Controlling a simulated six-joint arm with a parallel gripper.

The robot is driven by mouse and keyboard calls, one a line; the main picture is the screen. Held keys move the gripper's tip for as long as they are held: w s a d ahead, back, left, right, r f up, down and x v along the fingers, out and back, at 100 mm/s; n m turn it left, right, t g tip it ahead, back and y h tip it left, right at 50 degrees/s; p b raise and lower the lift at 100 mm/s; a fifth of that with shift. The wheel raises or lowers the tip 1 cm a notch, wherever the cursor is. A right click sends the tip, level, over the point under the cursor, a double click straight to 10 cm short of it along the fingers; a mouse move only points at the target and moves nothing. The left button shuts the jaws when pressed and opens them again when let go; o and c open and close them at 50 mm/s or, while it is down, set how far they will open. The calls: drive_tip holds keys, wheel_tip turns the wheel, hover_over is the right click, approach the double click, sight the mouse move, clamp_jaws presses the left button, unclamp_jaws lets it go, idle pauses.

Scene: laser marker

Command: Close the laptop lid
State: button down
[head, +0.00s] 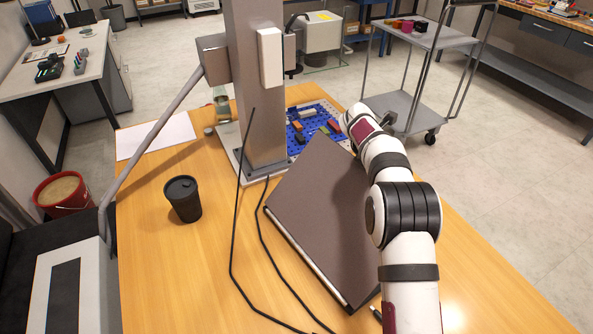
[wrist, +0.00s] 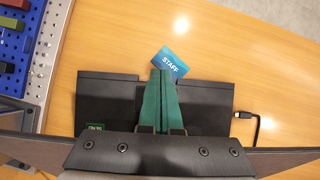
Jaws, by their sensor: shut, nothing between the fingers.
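The laptop stands open on the wooden table. In the head view its raised lid (head: 325,205) shows its plain dark grey-brown back and hides the base. In the wrist view the dark base (wrist: 105,100) lies below my gripper, and parts of the lid (wrist: 285,162) show at the lower left and right. My gripper (wrist: 163,75) has its green fingers together, with nothing between them, over the base side of the lid. It is hidden in the head view. I cannot tell whether it touches the laptop.
A blue "STAFF" card (wrist: 172,62) lies beyond the base. A cable plug (wrist: 244,115) sits at the base's right side. A blue pegboard (head: 318,122), a grey post (head: 257,90) and a black cup (head: 183,198) stand nearby. The table beyond the base is mostly clear.

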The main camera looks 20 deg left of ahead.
drive_tip(key=s+v, duration=0.1)
drive_tip(key=v, duration=0.3)
wheel_tip(320, 180, up, 12)
drive_tip(key=t+h, duration=0.1)
drive_tip(key=t, duration=0.1)
hover_over(362, 186)
drive_tip(key=s+a, duration=0.6)
drive_tip(key=s, duration=0.2)
drive_tip(key=x, duration=1.4)
drive_tip(key=shift+w+d+r, duration=0.1)
drive_tip(key=shift+d, duration=0.25)
